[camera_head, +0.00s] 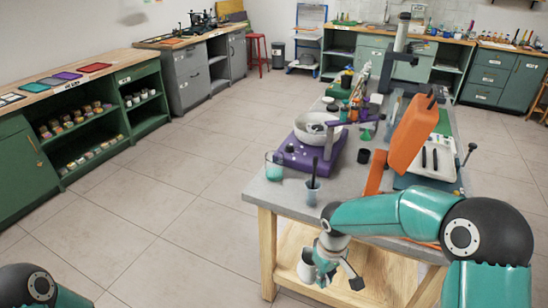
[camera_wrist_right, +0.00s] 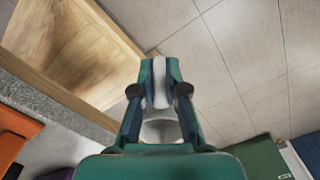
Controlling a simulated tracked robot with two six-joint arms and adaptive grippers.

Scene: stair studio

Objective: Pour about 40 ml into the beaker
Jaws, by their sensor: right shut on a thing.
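A clear glass beaker (camera_head: 274,172) with teal contents stands at the near left corner of the grey-topped workbench (camera_head: 243,187). My right gripper (camera_head: 327,268) hangs in front of the bench's near edge, below the top, to the right of and nearer than the beaker. It is shut on a white cup-like vessel (camera_head: 306,266). In the right wrist view the fingers close on a white upright part of this vessel (camera_wrist_right: 160,84), and a pale round part shows behind them. The vessel's contents cannot be made out. My left gripper is out of view.
Behind are a purple device (camera_head: 318,158) with a white bowl (camera_head: 318,126) and an orange upright panel (camera_head: 409,134). The floor left of the bench is clear. Green cabinets (camera_head: 85,125) line the left wall.

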